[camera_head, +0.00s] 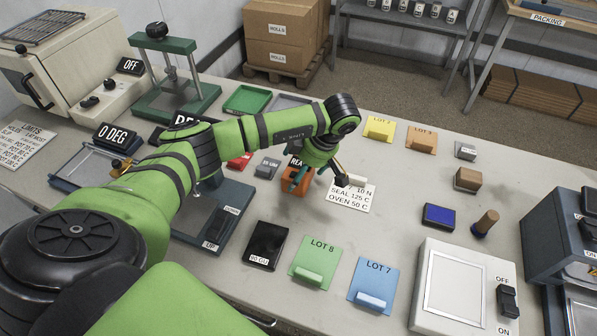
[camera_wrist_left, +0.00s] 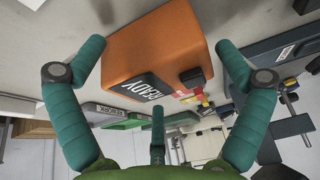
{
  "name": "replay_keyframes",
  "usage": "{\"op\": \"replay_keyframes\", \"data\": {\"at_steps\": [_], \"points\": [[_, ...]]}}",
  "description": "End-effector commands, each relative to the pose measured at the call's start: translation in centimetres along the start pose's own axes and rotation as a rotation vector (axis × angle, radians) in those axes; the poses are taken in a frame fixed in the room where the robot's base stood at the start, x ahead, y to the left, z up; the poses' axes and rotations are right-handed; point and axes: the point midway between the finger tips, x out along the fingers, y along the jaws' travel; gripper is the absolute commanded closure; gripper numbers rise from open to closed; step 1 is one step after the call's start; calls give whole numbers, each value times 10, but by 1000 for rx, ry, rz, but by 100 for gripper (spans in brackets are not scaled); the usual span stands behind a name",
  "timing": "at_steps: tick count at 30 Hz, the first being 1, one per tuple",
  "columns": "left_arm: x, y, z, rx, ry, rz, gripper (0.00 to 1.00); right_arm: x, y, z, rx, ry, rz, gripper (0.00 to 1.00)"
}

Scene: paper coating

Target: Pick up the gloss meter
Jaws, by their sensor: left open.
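The gloss meter is an orange block-shaped device (camera_head: 296,180) on the table, with a dark display of which "REA" shows in the head view. It also shows in the left wrist view (camera_wrist_left: 158,45), where the display reads "READY" and a dark button sits on one side. My left gripper (camera_head: 313,181) is open over it. In the left wrist view the teal fingers of my left gripper (camera_wrist_left: 160,48) stand on either side of the gloss meter, with visible gaps. In the head view my left gripper hides part of it. My right gripper is not in view.
A white label card (camera_head: 350,195) lies right of the gloss meter. A small grey block (camera_head: 267,168) and a red item (camera_head: 240,161) lie to its left. A black panel (camera_head: 267,245) and the green Lot 8 card (camera_head: 315,262) are nearer. The table centre right is clear.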

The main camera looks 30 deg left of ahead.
Motion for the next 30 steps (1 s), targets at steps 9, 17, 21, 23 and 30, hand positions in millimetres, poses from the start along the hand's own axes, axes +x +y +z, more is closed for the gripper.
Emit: {"op": "replay_keyframes", "data": {"at_steps": [9, 17, 21, 23, 30], "points": [[0, 0, 0, 0, 0, 0, 60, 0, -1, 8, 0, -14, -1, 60], [0, 0, 0, 0, 1, -1, 66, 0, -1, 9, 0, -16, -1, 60], [-1, 0, -1, 0, 1, 0, 66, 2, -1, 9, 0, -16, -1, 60], [-4, 0, -2, 0, 0, 0, 66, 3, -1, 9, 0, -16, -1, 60], [-33, 2, -13, -2, -2, 6, 66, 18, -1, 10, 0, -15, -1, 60]]}}
